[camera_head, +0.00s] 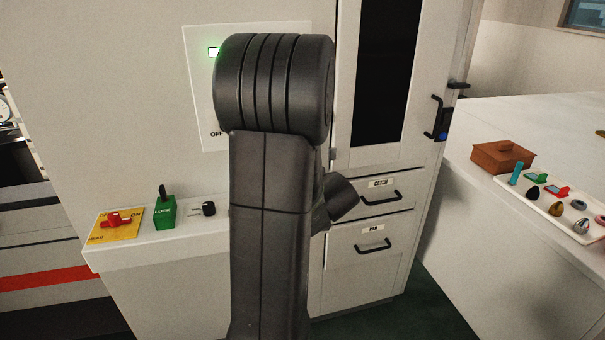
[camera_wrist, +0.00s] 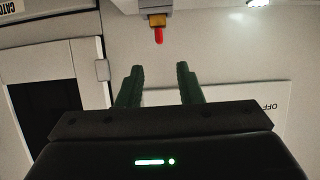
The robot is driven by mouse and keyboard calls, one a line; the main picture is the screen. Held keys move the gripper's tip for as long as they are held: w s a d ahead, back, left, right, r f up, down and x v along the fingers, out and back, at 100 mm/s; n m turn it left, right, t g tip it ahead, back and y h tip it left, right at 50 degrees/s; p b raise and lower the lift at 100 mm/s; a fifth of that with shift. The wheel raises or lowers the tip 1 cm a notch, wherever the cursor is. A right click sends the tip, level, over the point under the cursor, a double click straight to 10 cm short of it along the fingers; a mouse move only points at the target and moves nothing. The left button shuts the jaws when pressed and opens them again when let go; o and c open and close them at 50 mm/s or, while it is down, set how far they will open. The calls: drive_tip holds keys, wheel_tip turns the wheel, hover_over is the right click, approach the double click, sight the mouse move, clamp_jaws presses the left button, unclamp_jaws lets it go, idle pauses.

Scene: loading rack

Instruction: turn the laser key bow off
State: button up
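I do not clearly make out a key bow in the head view, where my dark arm hides the middle of the pale wall panel (camera_head: 204,95). This panel has a lit green lamp (camera_head: 214,52) and an OFF label (camera_head: 216,134). In the upside-down wrist view, the OFF label (camera_wrist: 268,106) shows at the right. My gripper (camera_wrist: 160,75) is open and empty, its green fingers apart. Beyond the fingertips, a red piece (camera_wrist: 159,36) with a yellow-orange collar (camera_wrist: 157,20) shows at a grey block; I cannot tell if it is the key bow. The gripper does not touch it.
At the left, a ledge (camera_head: 165,243) carries a red handle (camera_head: 117,219) on a yellow plate, a green LOCK switch (camera_head: 165,210) and a black knob (camera_head: 208,208). At right are drawers (camera_head: 350,255) and a counter with a brown box (camera_head: 503,158) and a white tray (camera_head: 545,206).

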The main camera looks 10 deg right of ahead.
drive_tip(key=x, duration=1.1)
drive_tip(key=shift+w+f, duration=0.2)
clamp_jaws()
